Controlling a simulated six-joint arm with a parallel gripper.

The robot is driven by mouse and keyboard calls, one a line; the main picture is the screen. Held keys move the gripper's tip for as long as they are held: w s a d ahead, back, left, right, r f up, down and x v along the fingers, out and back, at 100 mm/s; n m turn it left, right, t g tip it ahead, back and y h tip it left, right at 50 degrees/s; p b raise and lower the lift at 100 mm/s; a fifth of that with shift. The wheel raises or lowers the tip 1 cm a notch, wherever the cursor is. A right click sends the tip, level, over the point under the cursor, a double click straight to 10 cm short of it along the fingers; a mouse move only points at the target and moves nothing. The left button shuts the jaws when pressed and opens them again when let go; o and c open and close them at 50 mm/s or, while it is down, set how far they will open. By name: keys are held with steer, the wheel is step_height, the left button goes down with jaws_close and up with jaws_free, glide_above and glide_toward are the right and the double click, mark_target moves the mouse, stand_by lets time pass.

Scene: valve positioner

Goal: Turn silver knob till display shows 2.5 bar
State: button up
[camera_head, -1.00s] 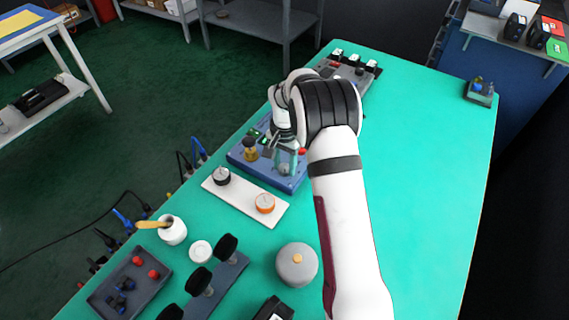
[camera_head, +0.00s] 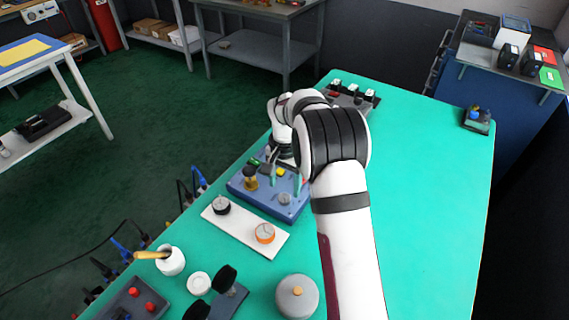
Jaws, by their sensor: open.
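The silver knob (camera_head: 285,198) stands near the right front corner of the blue panel (camera_head: 241,190). My gripper (camera_head: 286,184) is open and empty, with pale teal fingertips just behind and above the knob in the picture. I cannot tell its exact height. A small green display (camera_head: 254,162) shows at the panel's back left, but its reading is too small to make out. My wrist and arm hide part of the panel's back right.
A brass-coloured fitting (camera_head: 250,178) stands at the panel's left. A grey round container (camera_head: 297,296) stands nearer.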

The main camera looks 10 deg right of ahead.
mark_target(284, 197)
step_height(284, 197, up, 11)
steer(key=shift+r, duration=0.2)
steer(key=s+a+r+n+y, duration=0.1)
steer(key=s+a+r, duration=0.15)
steer(key=s, duration=0.75)
steer(key=s+a+r+n, duration=0.1)
steer(key=s+r, duration=0.3)
steer(key=s, duration=0.6)
steer(key=s+a+f, duration=0.1)
steer(key=s+f, duration=0.1)
steer(key=s, duration=0.5)
steer(key=s+f+n, duration=0.1)
steer(key=s+f, duration=0.2)
steer(key=s, duration=0.5)
steer(key=shift+s+a+y, duration=0.15)
steer(key=shift+a+y, duration=0.25)
